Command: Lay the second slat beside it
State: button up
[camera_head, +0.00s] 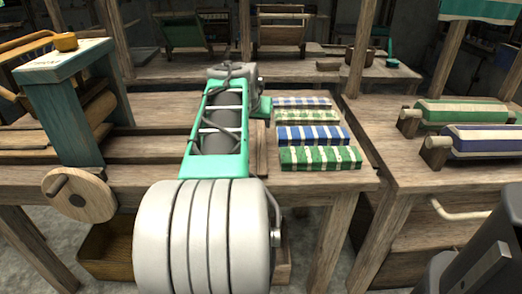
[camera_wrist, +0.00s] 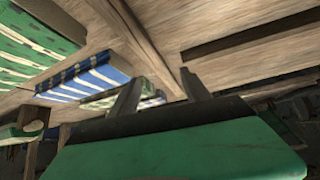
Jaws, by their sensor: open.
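My gripper (camera_wrist: 160,84) is open, its two dark fingers apart with nothing visible between them. In the wrist view it is over the wooden loom table, beside the striped pieces. In the head view my arm hides the fingers; only a green part of the hand shows near the blocks. A narrow wooden strip (camera_head: 262,152) lies on the table between my arm and the striped blocks; I cannot tell whether it is a slat. No second slat can be made out clearly.
Several striped blocks stand in a row right of my arm: a green one (camera_head: 320,158) in front, a blue one (camera_head: 312,135) behind it. Rolls (camera_head: 462,111) rest on the right table. A teal post (camera_head: 62,118) with a wooden wheel (camera_head: 78,194) stands left.

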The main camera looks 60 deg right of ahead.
aim_at(261, 128)
jog(key=x, duration=0.2)
jog(key=b+x, duration=0.1)
jog(key=x, duration=0.2)
jog(key=d+b+x, duration=0.1)
jog(key=x, duration=0.1)
jog(key=shift+d+r, duration=0.1)
jog(key=shift+r, duration=0.05)
jog(key=shift+c, duration=0.4)
grip_shut()
